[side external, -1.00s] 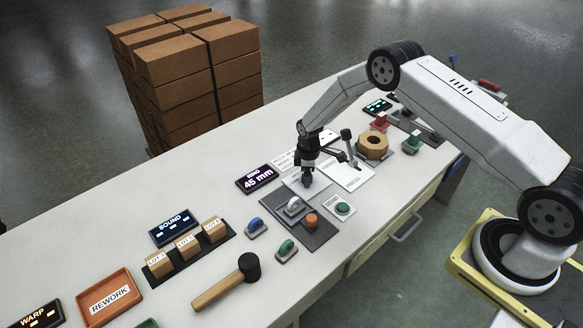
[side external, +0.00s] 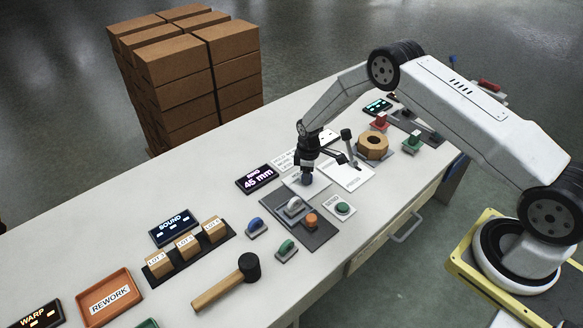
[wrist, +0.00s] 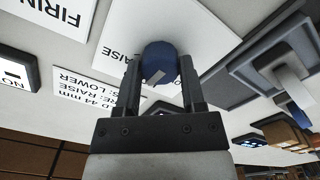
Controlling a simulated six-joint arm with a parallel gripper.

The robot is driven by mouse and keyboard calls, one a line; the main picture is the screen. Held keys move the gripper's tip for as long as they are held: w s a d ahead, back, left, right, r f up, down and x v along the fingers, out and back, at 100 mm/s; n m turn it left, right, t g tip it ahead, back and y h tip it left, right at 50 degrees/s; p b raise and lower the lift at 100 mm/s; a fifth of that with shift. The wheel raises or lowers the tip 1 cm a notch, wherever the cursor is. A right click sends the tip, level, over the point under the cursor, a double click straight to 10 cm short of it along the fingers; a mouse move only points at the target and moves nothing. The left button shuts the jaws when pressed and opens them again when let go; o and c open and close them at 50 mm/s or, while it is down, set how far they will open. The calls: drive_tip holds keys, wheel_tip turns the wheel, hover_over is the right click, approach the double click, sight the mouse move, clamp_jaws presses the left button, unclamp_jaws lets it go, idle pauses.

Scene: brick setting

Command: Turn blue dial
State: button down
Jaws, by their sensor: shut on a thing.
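The blue dial (wrist: 160,62) is a round knob with a pale mark on its side. It sits on a white plate (wrist: 125,40), whose printed label partly shows the word "RAISE". My gripper (wrist: 161,75) is shut on the dial, with one finger on each side of it in the wrist view. In the side view my gripper (side external: 307,177) points straight down at the dial, which shows only as a small blue patch between the fingers. The display (side external: 261,179) behind it reads "45 mm".
A dark panel (side external: 325,233) with a grey handle and an orange knob lies close in front. A green button (side external: 343,208), a wooden nut (side external: 373,145) and a black-knobbed lever (side external: 347,135) stand nearby. A mallet (side external: 228,283) and lot boxes (side external: 187,245) lie to the left.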

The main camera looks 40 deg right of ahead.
drive_tip(key=m, duration=0.5)
drive_tip(key=shift+m, duration=0.3)
drive_tip(key=m, duration=0.5)
drive_tip(key=shift+m, duration=0.3)
drive_tip(key=shift+c, duration=1)
unclamp_jaws()
drive_tip(key=shift+r, duration=0.15)
drive_tip(key=shift+r, duration=3.8)
drive_tip(key=shift+r, duration=0.1)
